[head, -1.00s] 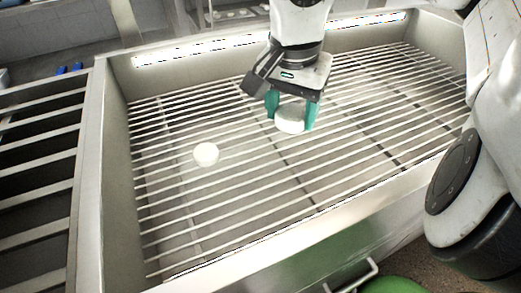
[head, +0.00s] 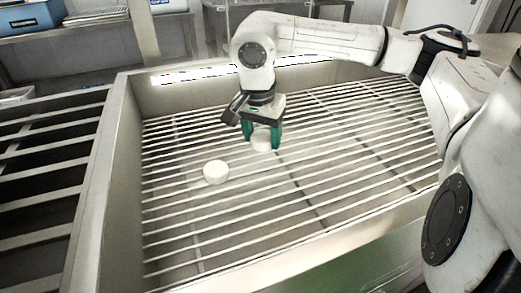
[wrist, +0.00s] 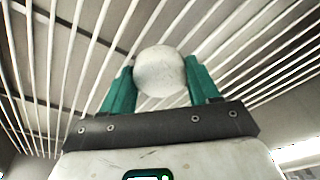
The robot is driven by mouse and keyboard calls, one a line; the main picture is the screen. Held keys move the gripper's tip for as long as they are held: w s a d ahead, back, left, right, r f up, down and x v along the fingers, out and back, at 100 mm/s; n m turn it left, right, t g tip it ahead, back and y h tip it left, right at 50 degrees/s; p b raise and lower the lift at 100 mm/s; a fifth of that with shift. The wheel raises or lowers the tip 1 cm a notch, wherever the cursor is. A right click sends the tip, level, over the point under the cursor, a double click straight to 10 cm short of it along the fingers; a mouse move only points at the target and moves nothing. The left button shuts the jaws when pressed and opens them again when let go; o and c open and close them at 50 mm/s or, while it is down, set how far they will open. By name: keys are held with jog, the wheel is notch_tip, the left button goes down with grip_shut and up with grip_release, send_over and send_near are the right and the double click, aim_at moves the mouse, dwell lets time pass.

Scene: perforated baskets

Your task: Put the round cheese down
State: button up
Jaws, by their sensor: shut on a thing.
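A round white cheese (head: 261,138) is held between the green fingers of my gripper (head: 262,143). In the wrist view the cheese (wrist: 160,71) sits between the two fingertips (wrist: 160,80), with the bars behind it. My gripper points down over the wire rack (head: 330,190) inside the steel basin. I cannot tell whether the held cheese touches the bars. A second round white cheese (head: 216,172) lies on the rack, a little left of and nearer than my gripper, apart from it.
The basin's steel walls (head: 122,165) stand around the rack. The rack to the right of my gripper is bare. A slatted steel frame (head: 45,190) lies left of the basin. A blue crate (head: 30,17) stands on a bench at the back left.

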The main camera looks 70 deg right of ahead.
aim_at(260, 158)
jog(key=shift+w+d+f, duration=0.35)
jog(key=shift+d+f, duration=0.1)
jog(key=shift+f, duration=0.3)
jog(key=shift+d+f+b, duration=0.15)
jog(key=shift+f+b, duration=0.5)
jog(key=shift+f, duration=1)
jog(key=shift+f, duration=0.25)
jog(key=o, duration=1.1)
jog(key=shift+r, duration=0.1)
jog(key=r+p, duration=0.1)
jog(key=r, duration=0.3)
jog(key=a+r, duration=0.1)
jog(key=r, duration=0.3)
jog(key=r+p, duration=0.1)
jog(key=r, duration=0.3)
jog(key=shift+w+a+r+p, duration=0.1)
jog(key=shift+a+p, duration=0.2)
jog(key=shift+a, duration=0.1)
